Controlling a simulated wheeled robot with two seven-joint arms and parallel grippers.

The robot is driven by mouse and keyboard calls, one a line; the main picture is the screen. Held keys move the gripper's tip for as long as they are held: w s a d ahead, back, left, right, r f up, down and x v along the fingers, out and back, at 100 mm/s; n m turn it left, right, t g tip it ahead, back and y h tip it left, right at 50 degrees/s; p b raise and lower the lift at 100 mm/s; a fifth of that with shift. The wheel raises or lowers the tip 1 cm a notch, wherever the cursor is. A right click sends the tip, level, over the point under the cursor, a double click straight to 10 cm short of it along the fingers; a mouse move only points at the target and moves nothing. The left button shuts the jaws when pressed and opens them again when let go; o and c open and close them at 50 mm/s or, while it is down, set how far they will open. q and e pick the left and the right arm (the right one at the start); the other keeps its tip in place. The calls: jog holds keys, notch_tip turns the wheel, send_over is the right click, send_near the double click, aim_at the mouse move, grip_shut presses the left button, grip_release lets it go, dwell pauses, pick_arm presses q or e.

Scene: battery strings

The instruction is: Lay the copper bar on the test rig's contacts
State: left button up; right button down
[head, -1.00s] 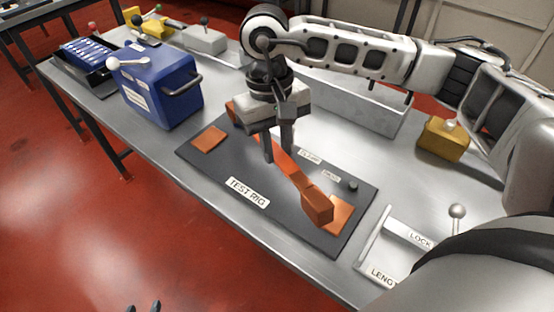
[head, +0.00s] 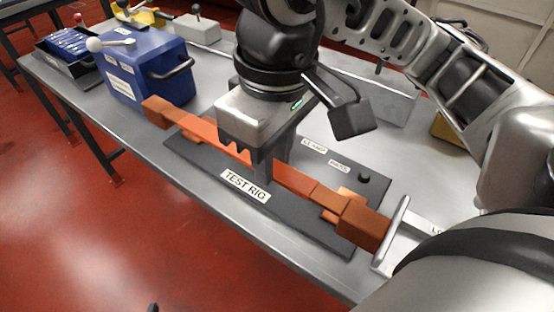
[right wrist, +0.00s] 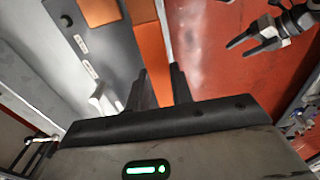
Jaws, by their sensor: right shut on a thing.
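The orange copper bar (head: 296,180) has thicker end blocks and runs lengthwise over the dark test rig (head: 295,222) in the head view. My right gripper (head: 265,172) is shut on its middle, fingers pointing down; the bar also shows at these fingers in the right wrist view (right wrist: 154,55). The rig's left copper contact (head: 192,127) and right contact (head: 329,213) show partly beside the bar. The bar looks raised above the rig, but the gap is hard to judge. My left gripper (right wrist: 254,42) looks open and empty in the right wrist view, over the red floor.
A blue box (head: 150,72) with a handle and white-knobbed lever stands left of the rig. A black tray of blue items (head: 66,46) is beyond it. A pale fixture (head: 402,238) stands close to the bar's right end. A long grey trough (head: 375,95) lies behind.

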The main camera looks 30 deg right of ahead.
jog(key=w+d+f, duration=0.2)
jog(key=w+f, duration=0.1)
jog(key=f, duration=0.1)
jog(key=w+d+f, duration=0.2)
jog(key=d+f, duration=0.1)
jog(key=w+d+f+b, duration=0.1)
jog(key=w+d+f, duration=0.2)
jog(key=f, duration=0.1)
jog(key=shift+w+f, duration=0.35)
pick_arm(q)
jog(key=shift+d+f, duration=0.1)
jog(key=shift+f, duration=0.15)
